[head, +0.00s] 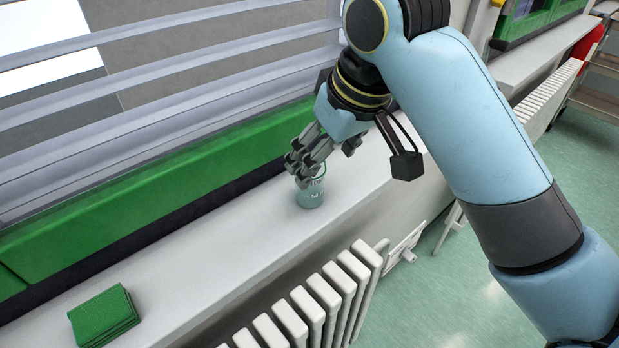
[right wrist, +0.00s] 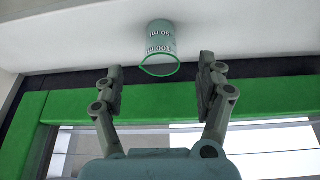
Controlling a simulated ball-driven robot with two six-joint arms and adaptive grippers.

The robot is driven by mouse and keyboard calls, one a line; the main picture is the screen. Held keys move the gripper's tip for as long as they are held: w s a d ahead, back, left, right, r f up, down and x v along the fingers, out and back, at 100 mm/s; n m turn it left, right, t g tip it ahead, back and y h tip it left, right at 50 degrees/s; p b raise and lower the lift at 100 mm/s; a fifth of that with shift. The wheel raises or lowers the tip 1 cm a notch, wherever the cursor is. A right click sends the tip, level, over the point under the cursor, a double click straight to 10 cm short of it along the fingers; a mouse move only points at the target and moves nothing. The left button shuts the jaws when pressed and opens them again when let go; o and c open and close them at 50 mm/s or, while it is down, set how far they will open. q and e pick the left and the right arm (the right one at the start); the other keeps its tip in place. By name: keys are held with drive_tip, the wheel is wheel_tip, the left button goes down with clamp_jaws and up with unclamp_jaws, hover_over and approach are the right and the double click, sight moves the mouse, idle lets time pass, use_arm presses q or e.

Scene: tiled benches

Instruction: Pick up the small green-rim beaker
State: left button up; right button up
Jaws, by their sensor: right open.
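The small green-rim beaker (head: 311,193) stands on the white window sill in the head view. It is see-through, with printed markings. My right gripper (head: 305,172) is directly at the beaker's top, and its fingers cover part of the rim. In the right wrist view the beaker (right wrist: 160,50) shows its green rim towards me, ahead of and between the two open fingers (right wrist: 158,80). There is a gap between each fingertip and the beaker. My left gripper is not in view.
The sill (head: 240,240) is clear between the beaker and a green folded cloth or pad stack (head: 104,317) at its near left. A green window frame (head: 150,205) with blinds (head: 160,120) runs behind. A white radiator (head: 318,300) is below the front edge.

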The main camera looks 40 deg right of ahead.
drive_tip(key=w+f, duration=0.3)
drive_tip(key=shift+w+a+f, duration=0.1)
drive_tip(key=shift+w+f, duration=0.25)
drive_tip(key=shift+f, duration=0.05)
drive_tip(key=p+x, duration=0.1)
drive_tip(key=x, duration=0.3)
drive_tip(key=shift+f+p, duration=0.15)
drive_tip(key=shift+p, duration=0.15)
drive_tip(key=shift+w+f, duration=0.2)
drive_tip(key=shift+f, duration=0.3)
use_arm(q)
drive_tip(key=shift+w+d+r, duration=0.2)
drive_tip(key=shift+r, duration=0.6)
use_arm(e)
drive_tip(key=c, duration=1.3)
drive_tip(key=shift+r, duration=0.15)
